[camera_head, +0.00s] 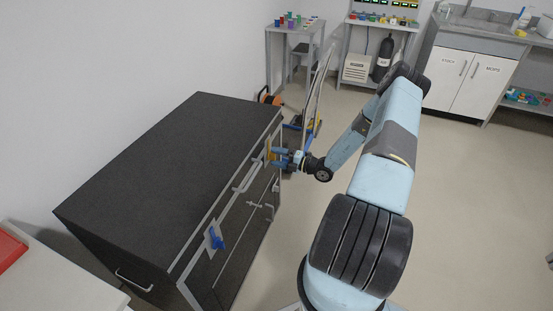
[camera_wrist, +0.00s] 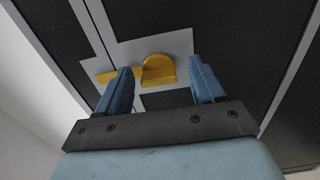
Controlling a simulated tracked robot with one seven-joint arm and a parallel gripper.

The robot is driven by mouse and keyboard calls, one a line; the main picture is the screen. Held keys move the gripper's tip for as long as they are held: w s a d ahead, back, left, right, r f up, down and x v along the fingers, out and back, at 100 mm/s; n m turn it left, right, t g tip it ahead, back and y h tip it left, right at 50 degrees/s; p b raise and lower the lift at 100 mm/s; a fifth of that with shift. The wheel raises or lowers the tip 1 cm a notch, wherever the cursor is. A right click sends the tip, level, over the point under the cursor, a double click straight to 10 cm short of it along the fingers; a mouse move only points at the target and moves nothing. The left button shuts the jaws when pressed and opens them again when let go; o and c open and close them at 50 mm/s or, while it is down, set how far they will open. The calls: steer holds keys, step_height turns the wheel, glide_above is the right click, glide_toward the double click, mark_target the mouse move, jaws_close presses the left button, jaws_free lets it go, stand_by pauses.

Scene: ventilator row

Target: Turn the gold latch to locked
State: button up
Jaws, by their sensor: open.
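The gold latch (camera_wrist: 158,71) shows in the wrist view on a light plate (camera_wrist: 180,43) on the front of a dark cabinet. A flat gold bar (camera_wrist: 107,77) extends to its left, partly behind the left finger. My gripper (camera_wrist: 163,82) is open, with one blue finger to each side of the latch knob and a gap on both sides. In the head view my gripper (camera_head: 282,157) is at the far end of the cabinet (camera_head: 165,155) front, and the gold latch (camera_head: 269,151) shows beside it, partly hidden by the fingers.
A blue latch (camera_head: 216,240) sits on the nearer part of the cabinet front. A handle (camera_head: 133,281) is on the cabinet's near end. An orange reel (camera_head: 269,97) stands behind the cabinet. Open floor (camera_head: 465,190) lies to the right of my arm.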

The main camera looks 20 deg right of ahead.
steer(key=v, duration=1.4)
